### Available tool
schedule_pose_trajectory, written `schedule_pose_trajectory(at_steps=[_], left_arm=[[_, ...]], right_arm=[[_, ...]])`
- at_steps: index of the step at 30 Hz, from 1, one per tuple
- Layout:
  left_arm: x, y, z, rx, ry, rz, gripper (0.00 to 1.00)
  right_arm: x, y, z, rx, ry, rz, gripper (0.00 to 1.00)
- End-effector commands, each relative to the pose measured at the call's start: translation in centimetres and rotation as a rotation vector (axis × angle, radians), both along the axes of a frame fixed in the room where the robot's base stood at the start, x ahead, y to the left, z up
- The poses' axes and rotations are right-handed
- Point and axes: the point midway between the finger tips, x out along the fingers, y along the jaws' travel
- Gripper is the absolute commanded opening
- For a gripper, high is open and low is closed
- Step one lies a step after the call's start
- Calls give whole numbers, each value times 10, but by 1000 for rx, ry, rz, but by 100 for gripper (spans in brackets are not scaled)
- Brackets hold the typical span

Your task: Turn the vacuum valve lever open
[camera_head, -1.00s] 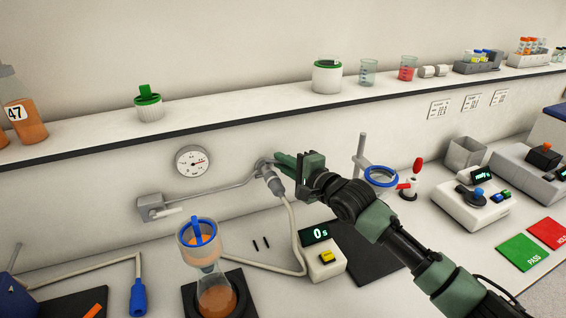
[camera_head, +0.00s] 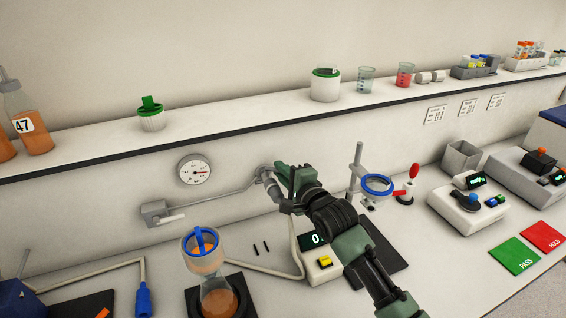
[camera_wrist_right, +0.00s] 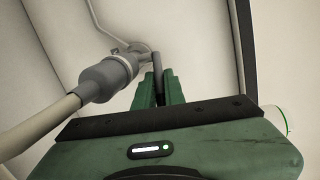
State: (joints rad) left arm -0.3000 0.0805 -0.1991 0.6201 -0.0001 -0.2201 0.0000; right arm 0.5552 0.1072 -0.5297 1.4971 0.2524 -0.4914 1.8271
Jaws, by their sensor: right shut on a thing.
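The grey vacuum valve (camera_head: 264,174) sits on the wall at the end of a thin pipe, with a pale hose running down from it. In the right wrist view the valve body (camera_wrist_right: 108,77) is left of the fingers, and the dark grey lever (camera_wrist_right: 157,66) stands between them. My right gripper (camera_head: 283,175) is at the valve; its green fingers (camera_wrist_right: 158,84) are shut on the lever. In the head view the fingers hide most of the lever, so its exact angle is hard to tell. My left gripper is in neither current view.
A round gauge (camera_head: 195,171) is on the wall left of the valve. Below are a filter flask (camera_head: 217,298) with orange liquid and a timer (camera_head: 322,268). A ring stand (camera_head: 357,165) stands close right of my right gripper. The shelf (camera_head: 230,111) runs above.

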Motion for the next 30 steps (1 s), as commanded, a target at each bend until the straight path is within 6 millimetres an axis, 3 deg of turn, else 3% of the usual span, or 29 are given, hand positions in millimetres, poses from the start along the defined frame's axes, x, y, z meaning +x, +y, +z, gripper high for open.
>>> schedule_pose_trajectory(at_steps=[1,6,18,19,20,30], left_arm=[[0,0,7,0,0,0,36],[0,0,13,0,0,-1,36],[0,0,13,0,0,-1,36],[0,0,13,0,0,-1,36],[0,0,13,0,0,-1,36],[0,0,13,-1,0,-2,36]], right_arm=[[-3,5,8,15,-3,-18,0],[-4,3,6,10,-3,-79,0],[-4,1,2,1,-2,-100,0],[-4,0,2,1,-2,-100,13],[-4,0,2,1,-2,-100,19],[-4,-1,0,0,2,-102,19]])
